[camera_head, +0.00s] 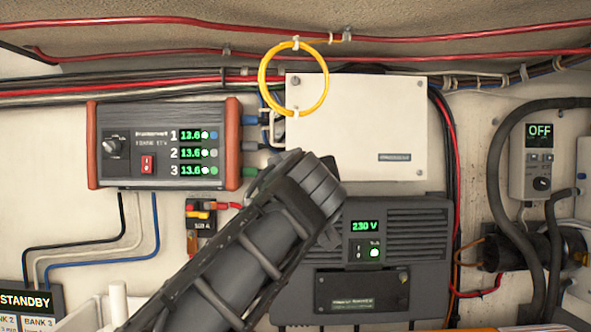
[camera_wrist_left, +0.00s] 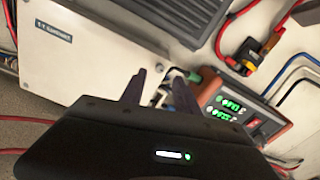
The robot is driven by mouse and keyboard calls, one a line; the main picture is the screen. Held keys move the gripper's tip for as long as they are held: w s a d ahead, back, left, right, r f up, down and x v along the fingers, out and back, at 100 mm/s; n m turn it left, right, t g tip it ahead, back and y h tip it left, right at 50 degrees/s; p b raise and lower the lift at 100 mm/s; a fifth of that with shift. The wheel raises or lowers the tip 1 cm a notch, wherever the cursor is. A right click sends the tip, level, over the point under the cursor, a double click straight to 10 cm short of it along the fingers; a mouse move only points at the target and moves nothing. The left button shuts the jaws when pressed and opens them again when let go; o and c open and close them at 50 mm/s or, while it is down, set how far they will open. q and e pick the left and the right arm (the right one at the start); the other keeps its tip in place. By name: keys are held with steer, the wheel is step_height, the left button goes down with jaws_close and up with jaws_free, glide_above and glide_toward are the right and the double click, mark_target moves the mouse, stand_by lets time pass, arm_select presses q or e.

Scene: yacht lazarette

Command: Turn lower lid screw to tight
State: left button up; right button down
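The white lid box (camera_head: 357,125) is on the wall at upper middle, with a small dark label at lower right. A knob-like screw (camera_head: 295,81) shows at its upper left. I cannot make out the lower lid screw; my left arm (camera_head: 262,240) covers the box's lower left corner in the head view. In the left wrist view, my left gripper (camera_wrist_left: 158,82) has its two dark fingers apart, near the edge of the white box (camera_wrist_left: 80,50). Nothing shows between the fingertips. My right gripper is not in view.
A three-channel charger (camera_head: 165,145) with cable plugs sits left of the box, and a dark 230 V inverter (camera_head: 420,235) below it. A yellow ring (camera_head: 327,85) hangs over the box's upper left corner. A fuse holder (camera_head: 200,215) and a thick hose (camera_head: 495,180) stand nearby.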

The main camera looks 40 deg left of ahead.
arm_select(q)
steer(key=p+x, duration=0.1)
steer(key=x, duration=0.4)
steer(key=shift+p, duration=0.3)
steer(key=shift+c, duration=0.2)
jaws_close()
